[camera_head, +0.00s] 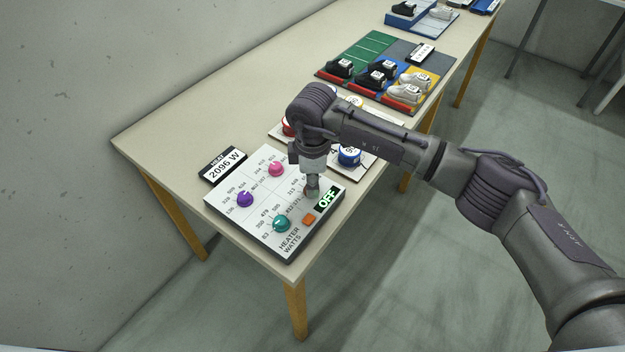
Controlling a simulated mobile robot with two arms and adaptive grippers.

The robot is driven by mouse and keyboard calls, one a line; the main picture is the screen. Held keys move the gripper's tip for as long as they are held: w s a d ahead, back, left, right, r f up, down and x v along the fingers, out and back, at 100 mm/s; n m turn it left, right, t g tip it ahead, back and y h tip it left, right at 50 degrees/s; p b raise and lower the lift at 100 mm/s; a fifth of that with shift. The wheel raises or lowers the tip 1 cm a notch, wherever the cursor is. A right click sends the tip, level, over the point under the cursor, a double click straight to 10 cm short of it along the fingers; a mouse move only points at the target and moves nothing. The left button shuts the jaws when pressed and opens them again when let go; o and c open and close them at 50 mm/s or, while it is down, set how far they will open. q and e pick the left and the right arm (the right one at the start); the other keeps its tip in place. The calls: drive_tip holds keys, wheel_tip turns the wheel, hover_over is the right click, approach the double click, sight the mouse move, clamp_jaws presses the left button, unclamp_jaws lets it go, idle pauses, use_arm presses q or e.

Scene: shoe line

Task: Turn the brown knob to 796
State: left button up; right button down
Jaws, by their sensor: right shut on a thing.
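The white heater panel (264,237) lies at the near end of the table. My right gripper (312,190) points down at the panel's right part, shut on the brown knob (307,192), which is mostly hidden by the fingers. The knob's pointer and most of its dial numbers cannot be read. My left gripper is out of view.
A sign (223,166) reading 2096 W stands behind the panel. A blue knob (349,155) and a red one (287,128), on other panels, are close to my right arm. Shoes on coloured mats (362,52) are farther back. The table's left side is clear.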

drive_tip(key=shift+r, duration=0.1)
idle(0.4)
drive_tip(key=c, duration=0.9)
unclamp_jaws()
drive_tip(key=r, duration=1.2)
drive_tip(key=shift+s, duration=0.3)
drive_tip(key=shift+a+f, duration=0.1)
